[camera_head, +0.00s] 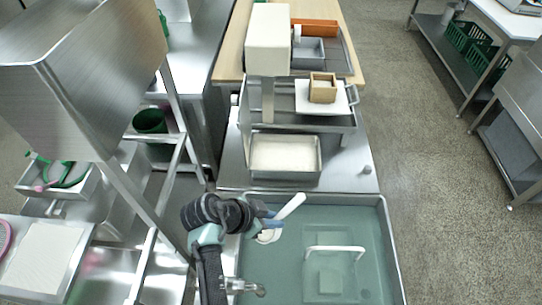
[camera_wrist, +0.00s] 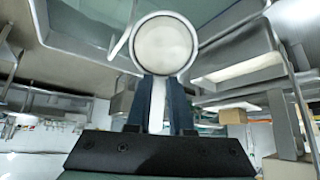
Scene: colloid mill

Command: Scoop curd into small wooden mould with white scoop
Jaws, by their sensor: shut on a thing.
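I cannot tell whether the bowl holds anything. The small wooden mould (camera_head: 322,80) stands on a white board (camera_head: 338,107) on the metal rack, ahead and to the right of my gripper. A metal tray (camera_head: 319,157) of white material, apparently the curd, lies between my gripper and the mould.
A water-filled basin (camera_head: 389,235) lies below my gripper, with a white arched handle (camera_head: 335,249) in it. A tall white block (camera_head: 268,40) rises beside the rack (camera_head: 243,104). Grey and orange trays (camera_head: 314,27) lie farther back. A steel machine (camera_head: 85,85) stands at left. Open floor (camera_head: 425,150) lies right.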

